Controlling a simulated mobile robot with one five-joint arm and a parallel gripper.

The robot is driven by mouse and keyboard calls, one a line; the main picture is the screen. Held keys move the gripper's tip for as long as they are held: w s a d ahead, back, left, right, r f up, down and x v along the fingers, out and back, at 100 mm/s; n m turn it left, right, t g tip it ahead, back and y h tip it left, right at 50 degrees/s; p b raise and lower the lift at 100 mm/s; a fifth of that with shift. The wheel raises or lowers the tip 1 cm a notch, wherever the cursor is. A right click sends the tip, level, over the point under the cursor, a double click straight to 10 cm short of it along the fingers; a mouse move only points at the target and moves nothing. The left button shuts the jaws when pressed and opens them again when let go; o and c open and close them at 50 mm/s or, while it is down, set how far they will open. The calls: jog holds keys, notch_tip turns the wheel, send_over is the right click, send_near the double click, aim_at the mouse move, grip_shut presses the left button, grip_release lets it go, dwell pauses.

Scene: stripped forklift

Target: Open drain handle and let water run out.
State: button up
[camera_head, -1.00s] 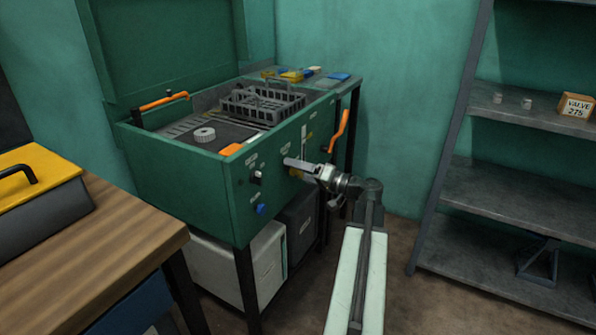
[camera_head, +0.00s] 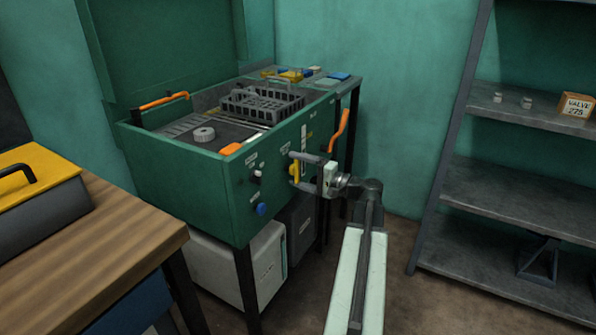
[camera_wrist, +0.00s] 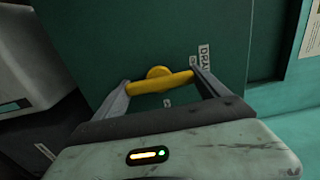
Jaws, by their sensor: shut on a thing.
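The yellow drain handle (camera_head: 294,169) is on the front of the green washer tank (camera_head: 185,180). In the wrist view the handle (camera_wrist: 160,84) is a bar on a round hub, spanning between my fingertips beside a partly covered label reading "DRA". My gripper (camera_head: 295,170) is shut on the handle, with one finger at each end of the bar. In the head view the fingers lie one above the other and the handle stands roughly upright. The gripper also shows in the wrist view (camera_wrist: 160,78). I see no running water.
A blue knob (camera_head: 262,209) and a dark knob (camera_head: 257,176) are left of the handle. An orange lever (camera_head: 338,130) rises close to the right of my gripper. A grey basket (camera_head: 262,103) sits in the tank. Shelves (camera_head: 510,190) stand right; a wooden bench (camera_head: 90,250) is at left.

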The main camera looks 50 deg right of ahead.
dwell(0.4)
jog(key=o, duration=1.3)
jog(key=shift+c, duration=0.2)
jog(key=v, duration=0.7)
jog(key=shift+s, duration=0.35)
jog(key=shift+d, duration=0.1)
